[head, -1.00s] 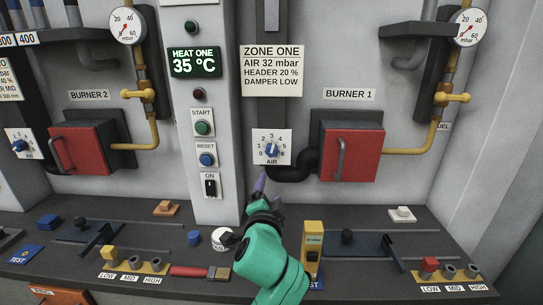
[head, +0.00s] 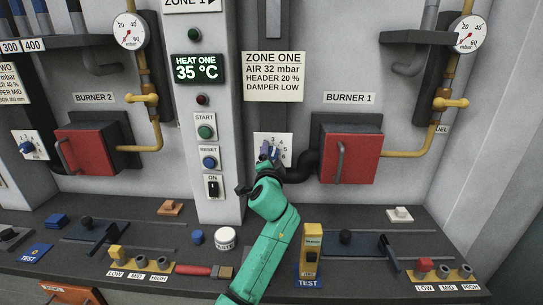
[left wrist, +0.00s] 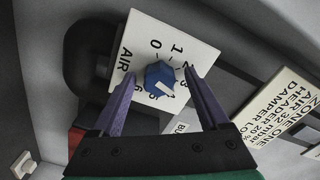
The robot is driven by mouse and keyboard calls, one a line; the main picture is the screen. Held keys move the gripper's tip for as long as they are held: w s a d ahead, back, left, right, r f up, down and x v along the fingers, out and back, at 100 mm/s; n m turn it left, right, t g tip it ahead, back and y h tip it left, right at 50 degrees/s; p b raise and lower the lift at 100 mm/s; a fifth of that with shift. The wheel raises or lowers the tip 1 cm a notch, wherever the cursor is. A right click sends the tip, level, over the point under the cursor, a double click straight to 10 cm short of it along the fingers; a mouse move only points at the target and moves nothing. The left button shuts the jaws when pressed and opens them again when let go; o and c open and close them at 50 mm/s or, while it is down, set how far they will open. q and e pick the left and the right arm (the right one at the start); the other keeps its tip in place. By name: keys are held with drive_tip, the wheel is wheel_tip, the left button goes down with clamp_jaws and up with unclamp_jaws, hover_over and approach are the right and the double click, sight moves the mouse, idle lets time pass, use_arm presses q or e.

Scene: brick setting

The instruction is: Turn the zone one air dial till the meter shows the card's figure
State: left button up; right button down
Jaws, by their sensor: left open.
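The zone one air dial shows in the left wrist view as a blue knob (left wrist: 160,77) with a white mark, on a white numbered plate (left wrist: 147,30). The mark points to the lower right; its exact figure is unclear. My left gripper (left wrist: 158,82) is open, with its purple fingers on either side of the knob; contact is unclear. In the head view my left gripper (head: 268,153) covers most of the dial plate (head: 286,141). The card (head: 274,76) reads AIR 32 mbar. A yellow test meter (head: 312,243) stands upright on the bench; its reading is too small. My right gripper is not in view.
The red burner 1 box (head: 352,160) and a black pipe (head: 300,167) lie right of the dial. A grey pillar (head: 213,115) with buttons stands left. Round mbar gauges hang above, one at top right (head: 470,33). The bench holds a white round pot (head: 224,238) and a brush (head: 205,271).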

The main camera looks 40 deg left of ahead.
use_arm(q)
drive_tip(key=shift+f, duration=0.1)
clamp_jaws()
drive_tip(key=shift+w+f+n+b, duration=0.1)
drive_tip(key=shift+f+n+b, duration=0.1)
drive_tip(key=shift+n+b, duration=0.5)
drive_tip(key=shift+r, duration=0.2)
unclamp_jaws()
drive_tip(key=shift+d, duration=0.1)
drive_tip(key=shift+s+d+f, duration=0.1)
drive_tip(key=shift+s+d, duration=0.1)
drive_tip(key=shift+s, duration=0.2)
drive_tip(key=b+v, duration=0.3)
drive_tip(key=v, duration=1)
drive_tip(key=shift+s+d, duration=0.25)
